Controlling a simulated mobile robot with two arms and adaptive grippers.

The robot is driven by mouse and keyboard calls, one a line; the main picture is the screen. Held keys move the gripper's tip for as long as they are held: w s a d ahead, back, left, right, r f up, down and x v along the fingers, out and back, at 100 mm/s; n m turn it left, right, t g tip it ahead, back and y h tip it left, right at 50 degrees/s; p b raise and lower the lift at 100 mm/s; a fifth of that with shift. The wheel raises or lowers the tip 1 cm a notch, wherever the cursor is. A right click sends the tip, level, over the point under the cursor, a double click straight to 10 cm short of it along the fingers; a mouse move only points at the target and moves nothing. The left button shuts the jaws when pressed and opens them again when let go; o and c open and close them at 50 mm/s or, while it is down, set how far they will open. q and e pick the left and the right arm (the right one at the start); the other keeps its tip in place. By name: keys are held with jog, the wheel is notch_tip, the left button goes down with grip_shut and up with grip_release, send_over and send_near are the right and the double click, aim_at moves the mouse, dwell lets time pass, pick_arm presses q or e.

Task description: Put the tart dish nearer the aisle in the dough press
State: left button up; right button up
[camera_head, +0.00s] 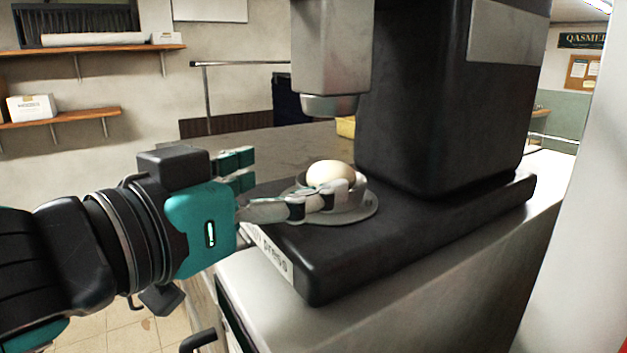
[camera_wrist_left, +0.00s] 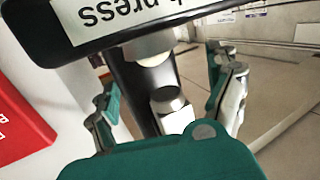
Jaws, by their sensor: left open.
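The dough press (camera_head: 450,110) is a dark machine with a pale metal head (camera_head: 330,45) above its black base. A small grey dish (camera_head: 360,191) holding a cream, rounded lump (camera_head: 331,172) sits on a round grey plate (camera_head: 366,212) on that base, under the head. The dish also shows in the left wrist view (camera_wrist_left: 139,46), which is upside down. My left gripper (camera_head: 297,181) is open, its fingers spread and pointing at the dish. The near finger hides part of the dish. In the wrist view the fingers (camera_wrist_left: 168,73) are apart, with the dish beyond them. Whether a finger touches it, I cannot tell.
The press stands on a grey counter (camera_head: 410,290). Wall shelves (camera_head: 60,118) with boxes are at the left, away from the arm. A red object (camera_wrist_left: 18,120) shows at the left of the wrist view. Tiled floor (camera_head: 105,330) is clear below the arm.

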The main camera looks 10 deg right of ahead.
pick_arm(q)
jog(key=shift+v, duration=1.55)
jog(key=shift+f, duration=0.1)
